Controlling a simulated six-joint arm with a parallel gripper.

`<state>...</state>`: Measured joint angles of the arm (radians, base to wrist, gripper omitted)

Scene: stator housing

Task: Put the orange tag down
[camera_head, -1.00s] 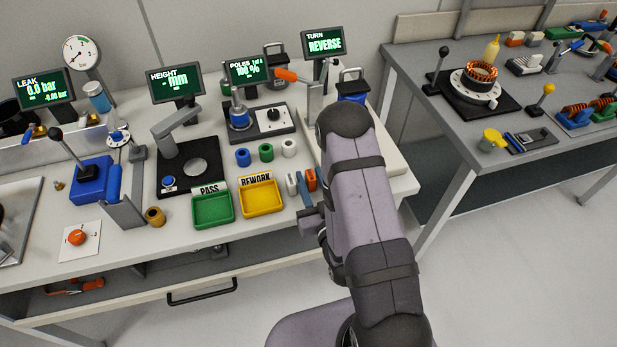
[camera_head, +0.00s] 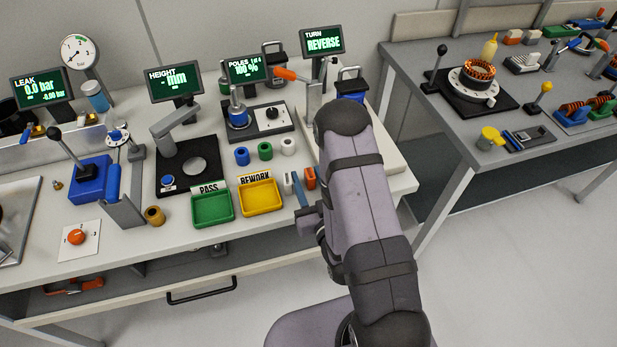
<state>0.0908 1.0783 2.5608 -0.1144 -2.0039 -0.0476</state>
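A small orange tag (camera_head: 310,177) is upright at the right end of a short row on the bench, beside a blue piece (camera_head: 299,190) and a white piece (camera_head: 288,183). My arm reaches up the picture just right of this row. The dark end part of my gripper (camera_head: 307,222) shows just below the row, left of the arm. Its fingers are too small and partly hidden, so I cannot tell whether they are open or shut, or whether they touch the orange tag.
A green PASS tray (camera_head: 213,222) and a yellow REWORK tray (camera_head: 279,205) stand left of the row, both empty. Blue, green and white rings (camera_head: 265,151) stand behind them. The height gauge (camera_head: 172,142) is further left. A second bench (camera_head: 420,120) stands at the right.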

